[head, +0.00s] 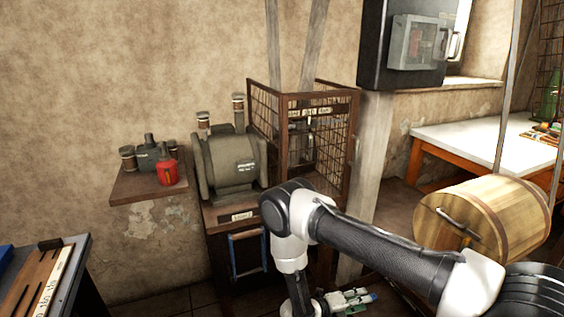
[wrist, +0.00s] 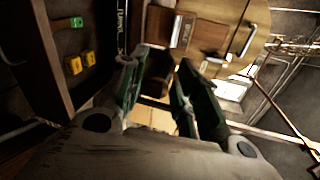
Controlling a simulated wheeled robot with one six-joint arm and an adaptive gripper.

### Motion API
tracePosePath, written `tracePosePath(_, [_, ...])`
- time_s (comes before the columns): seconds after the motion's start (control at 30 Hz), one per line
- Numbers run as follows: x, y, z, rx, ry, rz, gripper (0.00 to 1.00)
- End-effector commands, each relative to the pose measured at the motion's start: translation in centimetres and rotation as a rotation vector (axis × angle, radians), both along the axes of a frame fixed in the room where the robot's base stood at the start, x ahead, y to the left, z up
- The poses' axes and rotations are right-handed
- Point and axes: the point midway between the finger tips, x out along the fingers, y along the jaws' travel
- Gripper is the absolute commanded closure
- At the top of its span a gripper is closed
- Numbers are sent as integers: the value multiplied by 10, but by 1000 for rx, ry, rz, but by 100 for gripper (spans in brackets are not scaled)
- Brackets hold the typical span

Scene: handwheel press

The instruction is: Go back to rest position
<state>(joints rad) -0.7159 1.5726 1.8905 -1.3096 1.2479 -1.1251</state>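My gripper (head: 350,299) is low at the bottom of the head view, right of the middle, with its fingers pointing right. In the wrist view my gripper (wrist: 157,72) has its two dark green fingers apart, with a gap between them and nothing visibly held. A small blue spot shows by the fingertips in the head view; I cannot tell what it is. My arm reaches in from the lower right and bends down to the gripper. No handwheel can be made out in either view.
A grey-green machine (head: 232,165) stands on a cabinet beside a mesh cage (head: 318,150). A wall shelf (head: 150,190) holds a red can (head: 167,170). A wooden barrel (head: 480,220) is at the right, near a white-topped table (head: 480,140). A dark bench (head: 65,290) is at lower left.

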Motion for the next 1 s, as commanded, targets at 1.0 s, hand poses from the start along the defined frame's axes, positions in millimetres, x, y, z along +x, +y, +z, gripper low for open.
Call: tracePosePath(1.0, [-83,-32,248,269,-1249,-1251,68])
